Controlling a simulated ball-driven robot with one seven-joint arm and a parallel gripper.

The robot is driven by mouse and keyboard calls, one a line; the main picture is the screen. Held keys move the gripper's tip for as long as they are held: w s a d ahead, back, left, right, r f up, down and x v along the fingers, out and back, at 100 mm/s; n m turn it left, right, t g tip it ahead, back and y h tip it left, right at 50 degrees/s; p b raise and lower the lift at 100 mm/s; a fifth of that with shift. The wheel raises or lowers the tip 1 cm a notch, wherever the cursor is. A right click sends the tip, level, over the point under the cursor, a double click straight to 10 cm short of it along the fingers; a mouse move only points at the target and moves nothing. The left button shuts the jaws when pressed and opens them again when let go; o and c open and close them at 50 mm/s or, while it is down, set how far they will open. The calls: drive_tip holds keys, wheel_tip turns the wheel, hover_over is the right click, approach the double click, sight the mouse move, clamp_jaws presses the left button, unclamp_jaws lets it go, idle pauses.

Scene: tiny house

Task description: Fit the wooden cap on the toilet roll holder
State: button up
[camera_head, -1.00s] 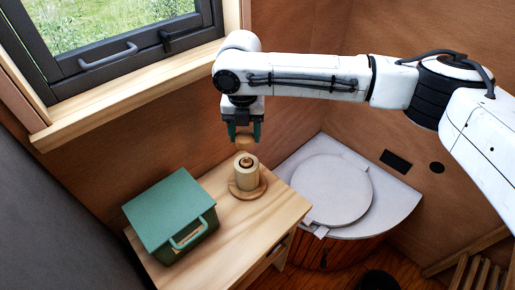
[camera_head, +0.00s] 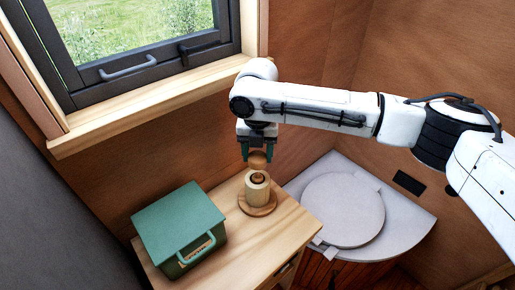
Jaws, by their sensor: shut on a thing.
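The post's dark-rimmed top shows at the roll's upper end. My gripper (camera_head: 258,153) points down above it, its green fingers shut on the round wooden cap (camera_head: 258,160). The cap is just above the holder's top, nearly in line with it in this view.
A green box (camera_head: 178,222) with a handle stands left of the holder on the cabinet top (camera_head: 240,250). A round toilet lid (camera_head: 342,210) on a grey corner seat is to the right. The window sill (camera_head: 150,105) runs behind at upper left.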

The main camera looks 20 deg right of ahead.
sight(258, 166)
drive_tip(key=shift+f+b, duration=0.55)
drive_tip(key=shift+f, duration=0.85)
drive_tip(key=shift+p, duration=0.65)
idle(0.7)
drive_tip(key=shift+f+b, duration=0.8)
drive_tip(key=shift+f, duration=0.6)
drive_tip(key=o, duration=1.1)
drive_tip(key=shift+r, duration=0.1)
wheel_tip(258, 166, up, 11)
drive_tip(key=shift+f+b, duration=0.15)
drive_tip(key=shift+b, duration=0.55)
